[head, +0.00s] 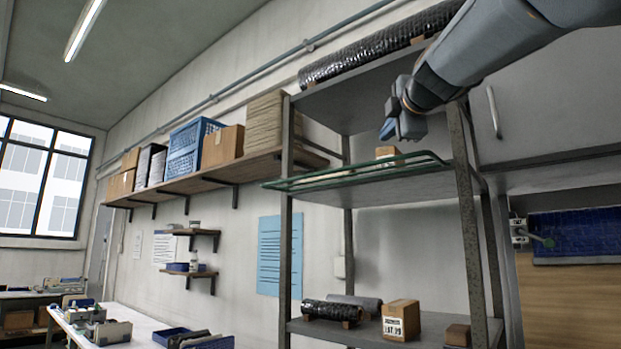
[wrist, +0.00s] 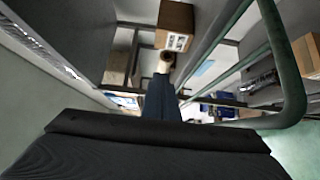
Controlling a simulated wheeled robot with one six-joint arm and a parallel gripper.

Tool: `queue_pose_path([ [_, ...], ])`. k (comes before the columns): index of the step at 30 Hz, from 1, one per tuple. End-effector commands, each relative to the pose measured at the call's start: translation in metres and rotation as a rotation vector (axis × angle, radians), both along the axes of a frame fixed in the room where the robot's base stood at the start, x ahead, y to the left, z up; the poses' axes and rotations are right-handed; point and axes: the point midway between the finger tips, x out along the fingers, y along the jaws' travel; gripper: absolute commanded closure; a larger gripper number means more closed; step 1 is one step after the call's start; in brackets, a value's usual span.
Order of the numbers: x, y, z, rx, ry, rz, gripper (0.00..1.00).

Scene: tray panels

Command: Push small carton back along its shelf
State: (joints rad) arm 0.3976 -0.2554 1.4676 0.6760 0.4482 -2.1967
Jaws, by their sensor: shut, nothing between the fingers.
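The small carton (head: 388,153) is brown and stands on the upper shelf (head: 385,185), behind its green rail. In the head view its lower part is partly hidden by the rail. In the wrist view a brown carton with a white label (wrist: 174,24) shows just beyond the fingers. My gripper (head: 388,132) is shut and empty, reaching in over the rail from the upper right, just in front of and above the carton. It also shows in the wrist view (wrist: 163,75), pointing toward the carton. I cannot tell whether the fingertips touch it.
The green rail (head: 350,172) runs along the shelf front, and in the wrist view it passes close to the right of my gripper. Rack posts (head: 466,215) flank the bay. A labelled carton (head: 400,320) and dark rolls (head: 335,310) stand on the lower shelf.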

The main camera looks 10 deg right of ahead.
Motion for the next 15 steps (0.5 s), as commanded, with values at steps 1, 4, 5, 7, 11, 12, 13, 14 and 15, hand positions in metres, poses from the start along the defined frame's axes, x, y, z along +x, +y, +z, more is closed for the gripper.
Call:
queue_pose_path([
  [1,0.004,0.000,0.001,0.000,0.001,0.001,1.00],
  [4,0.016,-0.002,0.002,0.000,0.002,0.001,1.00],
  [5,0.022,-0.003,0.002,0.000,0.003,0.001,1.00],
  [7,0.034,-0.004,0.003,0.001,0.003,0.002,1.00],
  [11,0.057,-0.007,0.003,0.001,0.003,0.002,1.00],
  [12,0.064,-0.008,0.003,0.002,0.003,0.001,1.00],
  [13,0.070,-0.008,0.002,0.001,0.004,0.001,1.00],
  [14,0.075,-0.009,0.002,0.000,0.004,0.002,1.00],
  [15,0.082,-0.010,0.002,0.002,0.003,0.002,1.00],
])
